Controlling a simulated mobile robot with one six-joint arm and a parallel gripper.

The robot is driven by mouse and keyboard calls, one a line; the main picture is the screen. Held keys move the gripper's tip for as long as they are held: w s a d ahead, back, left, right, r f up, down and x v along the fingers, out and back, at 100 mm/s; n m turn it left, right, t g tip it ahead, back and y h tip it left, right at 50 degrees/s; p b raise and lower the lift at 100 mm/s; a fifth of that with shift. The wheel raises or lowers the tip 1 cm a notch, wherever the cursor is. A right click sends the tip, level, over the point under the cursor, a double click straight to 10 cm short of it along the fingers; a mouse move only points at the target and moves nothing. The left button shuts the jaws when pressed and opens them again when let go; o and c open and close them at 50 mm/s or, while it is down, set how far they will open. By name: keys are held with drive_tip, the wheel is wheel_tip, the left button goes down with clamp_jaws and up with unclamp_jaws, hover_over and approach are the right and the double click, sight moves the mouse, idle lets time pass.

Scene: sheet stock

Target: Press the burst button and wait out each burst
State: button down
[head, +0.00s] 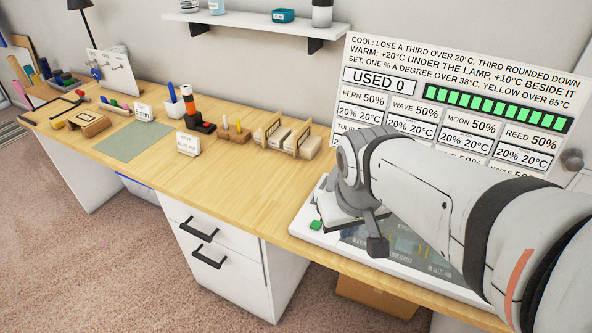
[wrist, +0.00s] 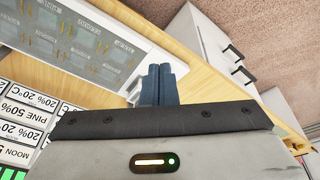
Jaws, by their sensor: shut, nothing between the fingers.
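A white panel (head: 306,236) lies at the right front of the wooden desk, with a dark printed face partly hidden by my arm. A small green piece (head: 316,225) sits at its left front corner; I cannot tell whether it is the burst button. My gripper is over this panel in the head view, its fingertips hard to make out. In the wrist view my gripper (wrist: 160,70) is shut and empty, its fingertips over the panel's edge (wrist: 180,62); contact cannot be told.
Name cards reading 50% and 20% 20°C fill the board's lower part. Wooden racks (head: 290,138), an orange-and-black device (head: 196,112), a small sign (head: 188,144) and a green mat (head: 132,141) stand left. The desk (head: 240,185) is bare between sign and panel.

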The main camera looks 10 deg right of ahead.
drive_tip(key=w+d+f+n+h+b, duration=0.2)
drive_tip(key=w+f+n+h+b, duration=0.25)
drive_tip(key=w+f+n, duration=0.4)
drive_tip(key=n+t+h+b, duration=0.1)
drive_tip(key=n+t+h, duration=0.15)
drive_tip(key=n, duration=0.35)
hover_over(313, 225)
wheel_tip(313, 225, down, 3)
drive_tip(key=shift+r+g, duration=0.2)
drive_tip(key=shift+g, duration=0.15)
drive_tip(key=shift+m, duration=0.25)
wheel_tip(313, 225, down, 9)
drive_tip(key=b, duration=0.7)
drive_tip(key=shift+f+b, duration=0.35)
drive_tip(key=shift+b, duration=0.05)
